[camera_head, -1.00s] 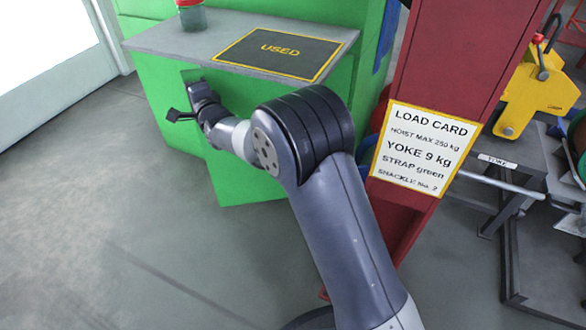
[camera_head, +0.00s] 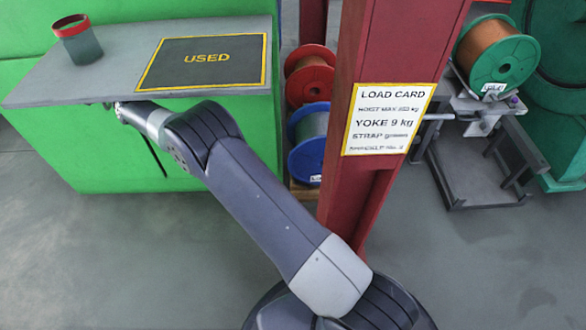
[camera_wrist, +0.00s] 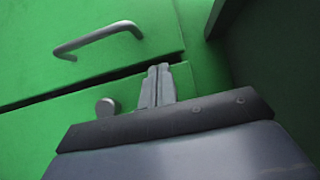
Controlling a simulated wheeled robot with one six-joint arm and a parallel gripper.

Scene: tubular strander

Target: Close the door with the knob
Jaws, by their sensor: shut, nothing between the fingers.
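In the wrist view, a green door (camera_wrist: 70,130) with a round grey knob (camera_wrist: 107,106) lies below a green panel with a bar handle (camera_wrist: 98,38). A dark gap runs between door and panel and is wider towards the right. My gripper (camera_wrist: 158,70) is shut and empty, its fingertips right of the knob and in front of the gap; whether they touch the green surface is unclear. In the head view, the end of my arm reaches to the green cabinet (camera_head: 230,140) under the worktop, and its fingers are hidden there.
The grey worktop (camera_head: 110,70) overhangs my wrist; it bears a red-rimmed jar (camera_head: 80,42) and a "USED" mat (camera_head: 205,60). A red post with a load card (camera_head: 388,118) stands right of my arm. Red (camera_head: 310,75) and blue (camera_head: 308,145) spools sit behind the post.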

